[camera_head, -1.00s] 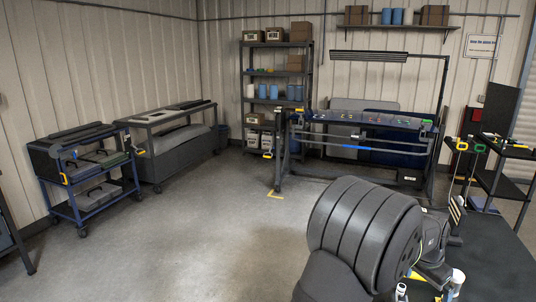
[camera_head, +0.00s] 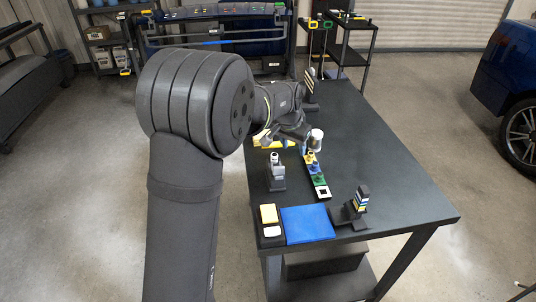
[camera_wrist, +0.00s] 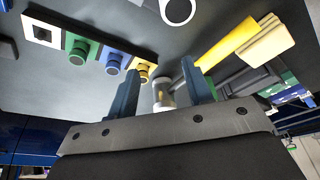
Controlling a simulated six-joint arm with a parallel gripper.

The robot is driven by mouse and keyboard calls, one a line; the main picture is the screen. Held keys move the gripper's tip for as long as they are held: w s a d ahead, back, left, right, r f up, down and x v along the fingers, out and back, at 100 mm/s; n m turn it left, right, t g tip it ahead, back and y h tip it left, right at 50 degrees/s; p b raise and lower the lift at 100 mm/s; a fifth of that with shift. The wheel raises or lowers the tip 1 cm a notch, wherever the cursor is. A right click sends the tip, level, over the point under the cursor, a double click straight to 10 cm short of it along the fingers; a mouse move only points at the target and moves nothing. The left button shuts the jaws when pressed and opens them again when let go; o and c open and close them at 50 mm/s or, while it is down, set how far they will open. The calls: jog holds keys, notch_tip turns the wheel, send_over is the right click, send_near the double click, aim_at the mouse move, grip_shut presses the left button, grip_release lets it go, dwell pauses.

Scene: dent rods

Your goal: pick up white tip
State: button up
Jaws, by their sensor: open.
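The white tip (camera_head: 323,192) is a white square with a dark centre at the near end of a row of coloured tips on the table. In the wrist view the white tip (camera_wrist: 41,34) is at the upper left. Green (camera_head: 320,181), blue (camera_head: 316,170) and yellow (camera_head: 311,159) tips follow it in the row. My gripper (camera_wrist: 160,67) is open, its blue fingers apart, near the yellow end and away from the white tip. A small pale cylinder (camera_wrist: 162,94) appears between the fingers in the wrist view; I cannot tell whether they touch it.
A white cup-like cylinder (camera_head: 317,138) stands by my gripper. A grey stand (camera_head: 275,172) is left of the row. The table's right side (camera_head: 400,195) is clear.

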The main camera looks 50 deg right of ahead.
jog(key=s+a+r+n+t, duration=0.1)
jog(key=a+r+n, duration=0.2)
jog(key=a+r, duration=0.45)
jog(key=n+t, duration=0.1)
jog(key=n, duration=0.2)
send_near(275, 154)
notch_tip(275, 154, down, 3)
jog(key=shift+d+r+n, duration=0.1)
jog(key=shift+d+n, duration=0.05)
jog(key=shift+n, duration=0.15)
jog(key=shift+w+x, duration=0.15)
jog(key=shift+x, duration=1.3)
jog(key=shift+w+x, duration=0.15)
jog(key=shift+x, duration=1.3)
jog(key=shift+d+r, duration=0.15)
jog(key=shift+c, duration=0.5)
grip_shut()
